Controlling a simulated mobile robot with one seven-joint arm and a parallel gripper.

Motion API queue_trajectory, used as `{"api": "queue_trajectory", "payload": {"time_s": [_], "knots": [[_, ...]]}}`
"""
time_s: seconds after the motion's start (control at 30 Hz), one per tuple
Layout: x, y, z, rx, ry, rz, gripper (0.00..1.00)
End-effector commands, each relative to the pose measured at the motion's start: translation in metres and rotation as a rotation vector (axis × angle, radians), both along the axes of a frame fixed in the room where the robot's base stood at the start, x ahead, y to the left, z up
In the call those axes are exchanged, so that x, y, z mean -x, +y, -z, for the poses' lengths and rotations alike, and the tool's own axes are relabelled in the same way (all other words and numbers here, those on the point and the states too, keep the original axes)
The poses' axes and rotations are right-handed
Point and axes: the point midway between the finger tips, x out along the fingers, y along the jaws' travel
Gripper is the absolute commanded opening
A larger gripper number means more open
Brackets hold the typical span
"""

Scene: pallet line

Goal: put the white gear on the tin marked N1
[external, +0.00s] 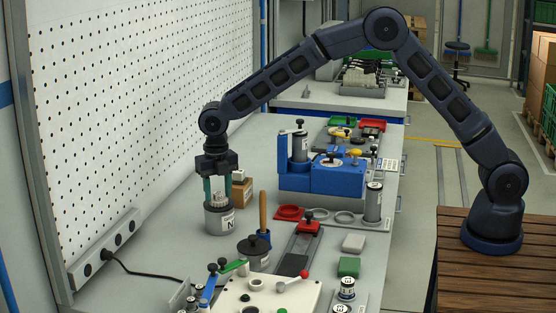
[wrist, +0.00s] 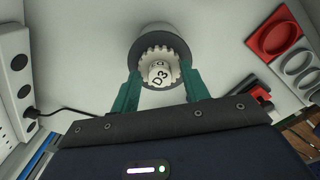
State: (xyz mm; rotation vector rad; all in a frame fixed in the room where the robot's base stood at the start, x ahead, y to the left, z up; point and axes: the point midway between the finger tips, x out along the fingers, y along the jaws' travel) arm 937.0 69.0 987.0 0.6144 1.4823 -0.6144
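The white gear (wrist: 152,60) has a toothed rim and a hub marked D3. It sits between the green fingertips of my gripper (wrist: 161,84), which appear to touch it on both sides. In the external view my gripper (external: 218,196) points straight down over a grey tin (external: 217,225) with a white label showing an N; the rest of the label is too small to read. The gear is centred over the tin's top in the wrist view. I cannot tell whether it rests on the tin or hangs just above it.
A brown box (external: 242,191) stands close behind the tin. A wooden-handled tool in a blue holder (external: 264,237) and a dark lidded pot (external: 253,250) are to its right and front. A blue fixture (external: 322,178) is farther right. A cable and power strip (external: 104,250) lie at left.

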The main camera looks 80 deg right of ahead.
Motion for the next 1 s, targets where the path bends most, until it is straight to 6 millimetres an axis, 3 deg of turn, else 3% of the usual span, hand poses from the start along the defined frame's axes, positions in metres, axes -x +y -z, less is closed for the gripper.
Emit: {"api": "queue_trajectory", "payload": {"time_s": [0.27,0.7,1.0], "knots": [[0.0,0.0,-0.013,-0.001,-0.002,0.0,0.46],[0.0,0.0,-0.093,-0.001,-0.002,-0.001,0.46],[0.0,0.0,-0.121,0.0,-0.001,0.001,0.46]]}}
